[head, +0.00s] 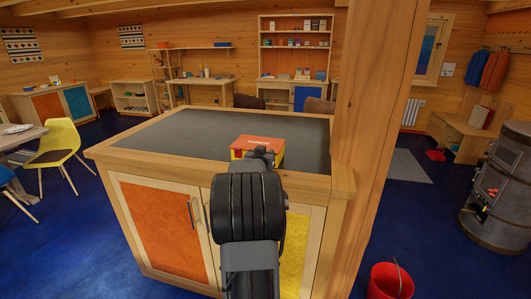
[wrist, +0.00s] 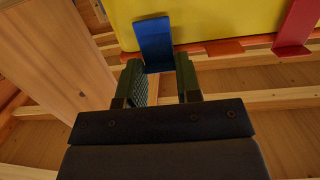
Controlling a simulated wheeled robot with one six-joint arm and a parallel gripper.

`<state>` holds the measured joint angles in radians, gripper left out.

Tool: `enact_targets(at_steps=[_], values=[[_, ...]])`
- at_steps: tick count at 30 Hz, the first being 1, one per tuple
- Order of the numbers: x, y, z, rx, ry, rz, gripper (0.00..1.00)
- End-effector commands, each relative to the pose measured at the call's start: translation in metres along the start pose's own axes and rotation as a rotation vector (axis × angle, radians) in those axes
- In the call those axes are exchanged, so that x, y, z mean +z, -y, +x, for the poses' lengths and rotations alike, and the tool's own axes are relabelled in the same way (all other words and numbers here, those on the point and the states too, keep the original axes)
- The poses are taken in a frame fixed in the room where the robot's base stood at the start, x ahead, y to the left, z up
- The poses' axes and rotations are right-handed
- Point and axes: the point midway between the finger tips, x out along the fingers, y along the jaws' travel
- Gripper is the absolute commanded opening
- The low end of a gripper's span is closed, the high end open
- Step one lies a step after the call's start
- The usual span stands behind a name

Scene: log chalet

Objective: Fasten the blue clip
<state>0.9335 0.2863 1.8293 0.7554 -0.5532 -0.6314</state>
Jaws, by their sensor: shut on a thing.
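A box with an orange-red lid (head: 262,140) and a yellow body sits on the dark counter top, near its front edge. In the wrist view, its yellow wall (wrist: 230,18) fills the top. The blue clip (wrist: 154,40) is a flat tab lying against this wall, and its lower end is between my fingers. My gripper (wrist: 159,76) is shut on that end. A red clip (wrist: 298,24) stands apart to the right on the same wall. In the head view, my arm hides the clips and most of my gripper.
The dark counter top (head: 200,132) is otherwise clear. A wooden post (head: 366,130) rises close on the right of the counter, and it also shows at left in the wrist view (wrist: 62,55). A red bucket (head: 390,282) stands on the floor at right.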

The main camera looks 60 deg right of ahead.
Motion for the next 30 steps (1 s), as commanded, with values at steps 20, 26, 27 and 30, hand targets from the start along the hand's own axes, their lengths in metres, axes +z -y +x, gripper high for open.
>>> enact_targets(at_steps=[20,26,27,30], values=[[0.001,0.0,0.0,0.0,0.002,0.0,0.57],[0.001,0.0,-0.01,-0.001,0.001,0.001,0.57],[0.001,0.0,-0.015,-0.001,0.001,0.001,0.57],[0.001,0.0,-0.033,-0.002,-0.001,0.001,0.57]])
